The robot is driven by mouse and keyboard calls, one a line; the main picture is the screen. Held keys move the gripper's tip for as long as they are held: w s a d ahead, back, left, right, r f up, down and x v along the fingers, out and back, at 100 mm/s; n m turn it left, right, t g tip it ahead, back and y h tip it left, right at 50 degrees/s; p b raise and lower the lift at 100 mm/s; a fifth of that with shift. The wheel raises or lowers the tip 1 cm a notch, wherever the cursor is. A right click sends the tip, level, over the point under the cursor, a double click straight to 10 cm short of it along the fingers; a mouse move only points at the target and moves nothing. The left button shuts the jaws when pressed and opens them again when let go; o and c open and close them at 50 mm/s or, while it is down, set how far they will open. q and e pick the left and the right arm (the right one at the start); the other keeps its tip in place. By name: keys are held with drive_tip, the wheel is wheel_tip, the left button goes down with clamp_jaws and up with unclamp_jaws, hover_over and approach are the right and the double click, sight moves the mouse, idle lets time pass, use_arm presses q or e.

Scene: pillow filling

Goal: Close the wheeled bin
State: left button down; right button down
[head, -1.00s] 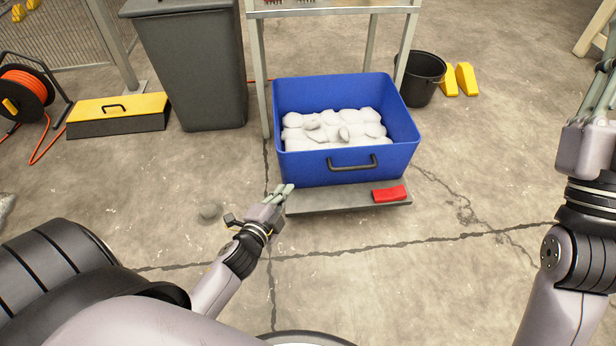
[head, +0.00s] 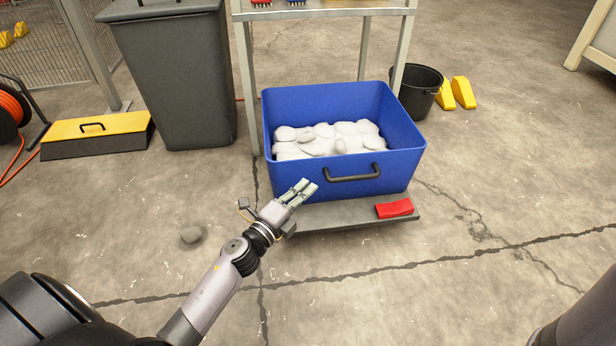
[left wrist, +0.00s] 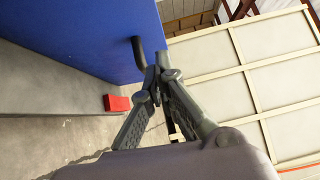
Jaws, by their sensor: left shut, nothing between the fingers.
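A tall dark grey bin (head: 178,85) stands upright at the upper left of the head view. My left gripper (head: 303,190) is shut and empty, in front of the blue tub's lower front, well to the right of the grey bin and nearer to me. In the left wrist view its fingertips (left wrist: 158,78) meet beside the tub's dark handle. My right gripper is out of view.
A blue tub (head: 400,155) of whitish lumps sits on a grey platform (head: 340,213) with a red block (head: 394,208). A table frame (head: 246,90) stands behind. A yellow-topped box (head: 95,130) is left of the bin. A stone (head: 191,234) lies on open floor.

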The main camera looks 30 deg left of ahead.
sight(320, 161)
use_arm(q)
drive_tip(key=shift+w+a+r+b, duration=0.1)
drive_tip(key=shift+w+a+b, duration=0.2)
drive_tip(key=shift+w, duration=0.65)
drive_tip(key=shift+w+a+r+b, duration=0.1)
drive_tip(key=shift+w+a+b, duration=0.2)
drive_tip(key=shift+w, duration=0.7)
drive_tip(key=shift+w+a+b, duration=0.3)
drive_tip(key=shift+w, duration=0.65)
